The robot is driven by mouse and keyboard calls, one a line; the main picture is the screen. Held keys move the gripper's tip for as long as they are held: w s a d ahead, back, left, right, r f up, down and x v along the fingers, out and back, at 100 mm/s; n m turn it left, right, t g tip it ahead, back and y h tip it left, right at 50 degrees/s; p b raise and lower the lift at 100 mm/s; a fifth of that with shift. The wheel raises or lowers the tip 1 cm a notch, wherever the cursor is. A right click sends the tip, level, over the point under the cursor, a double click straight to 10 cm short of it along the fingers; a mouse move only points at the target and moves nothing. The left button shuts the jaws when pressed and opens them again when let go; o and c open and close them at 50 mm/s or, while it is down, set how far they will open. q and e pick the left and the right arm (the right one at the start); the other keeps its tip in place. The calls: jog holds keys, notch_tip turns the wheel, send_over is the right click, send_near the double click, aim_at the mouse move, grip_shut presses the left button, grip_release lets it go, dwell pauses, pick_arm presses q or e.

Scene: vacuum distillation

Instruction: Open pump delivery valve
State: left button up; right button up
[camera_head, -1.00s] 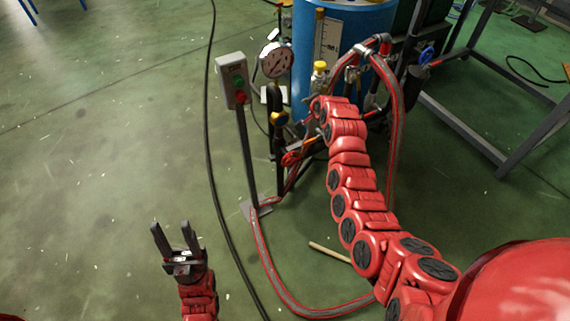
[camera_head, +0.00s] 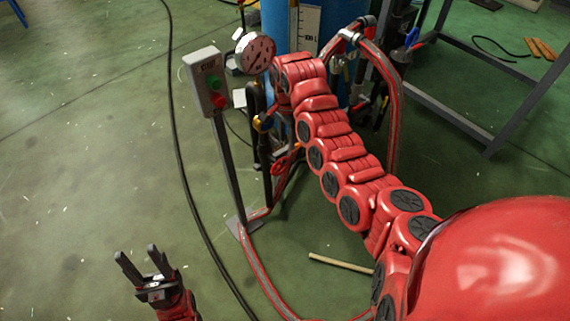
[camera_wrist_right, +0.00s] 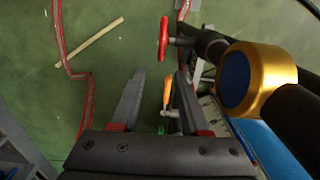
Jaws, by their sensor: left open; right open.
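I cannot tell for sure which valve is the pump delivery valve. A red handwheel (camera_head: 285,163) is low on the pipework beside the switch post; it also shows at the top of the right wrist view (camera_wrist_right: 163,38). An orange lever handle (camera_wrist_right: 167,92) shows between the fingers of my right gripper (camera_wrist_right: 160,80), which is open; their distance in depth is unclear. In the head view my right arm hides that gripper, near the gauge and pipework. My left gripper (camera_head: 137,252) is open and empty over the floor at the lower left.
A switch box (camera_head: 206,80) with green and red buttons stands on a post beside a pressure gauge (camera_head: 255,53). A gold-rimmed cap (camera_wrist_right: 257,80) is close right of my right gripper. A red hose (camera_head: 262,270), black cable (camera_head: 181,160) and wooden stick (camera_head: 340,263) lie on the floor.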

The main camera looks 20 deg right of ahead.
aim_at(286, 168)
notch_tip(286, 168, down, 12)
jog(key=b, duration=0.2)
jog(key=shift+b, duration=0.35)
grip_shut()
